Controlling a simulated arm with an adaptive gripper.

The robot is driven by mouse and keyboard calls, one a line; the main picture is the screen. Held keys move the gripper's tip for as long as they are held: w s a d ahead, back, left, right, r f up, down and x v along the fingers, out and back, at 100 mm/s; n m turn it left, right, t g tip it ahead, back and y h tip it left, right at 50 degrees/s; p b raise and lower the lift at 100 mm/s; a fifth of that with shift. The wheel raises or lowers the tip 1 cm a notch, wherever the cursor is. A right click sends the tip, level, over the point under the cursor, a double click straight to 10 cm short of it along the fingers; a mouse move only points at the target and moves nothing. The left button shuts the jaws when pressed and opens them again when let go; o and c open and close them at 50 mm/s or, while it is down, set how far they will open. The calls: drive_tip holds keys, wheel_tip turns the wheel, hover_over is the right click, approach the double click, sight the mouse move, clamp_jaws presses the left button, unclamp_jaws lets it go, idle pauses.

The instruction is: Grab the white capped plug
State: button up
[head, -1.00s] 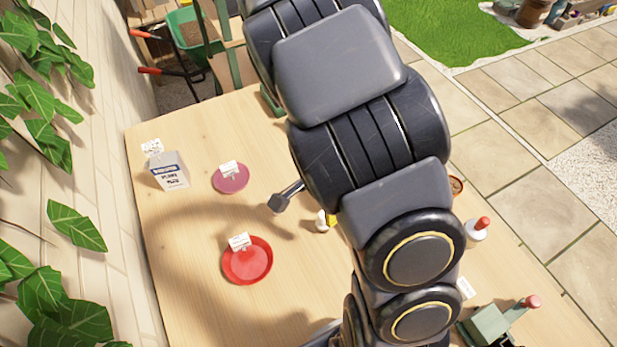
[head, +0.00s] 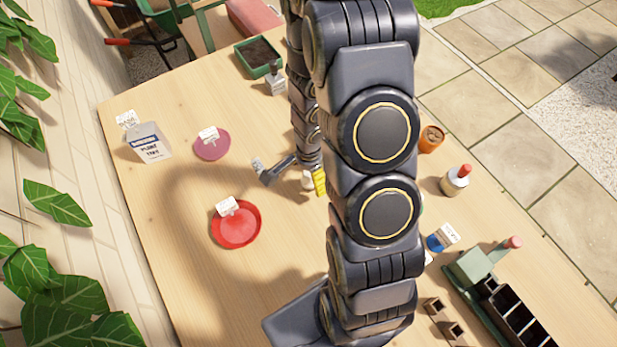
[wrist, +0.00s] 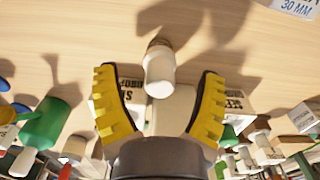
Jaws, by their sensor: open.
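The white capped plug (wrist: 160,75) shows in the wrist view as a small white cylinder with a brownish far end. It sits in front of and between the two yellow ribbed fingers of my gripper (wrist: 158,88). The fingers are spread, with a visible gap on either side of the plug. In the head view a small white piece (head: 308,181), apparently the plug, shows just left of a yellow finger of my gripper (head: 320,182). My arm hides most of the gripper there.
A red saucer (head: 236,242), a purple saucer (head: 212,150) and a labelled bag (head: 150,145) lie left. A green planter (head: 258,57) stands behind. A white bottle (head: 455,182), a terracotta pot (head: 431,139) and a green caddy (head: 478,266) stand right.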

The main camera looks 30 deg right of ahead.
drive_tip(key=shift+f, duration=1.35)
drive_tip(key=c, duration=1.1)
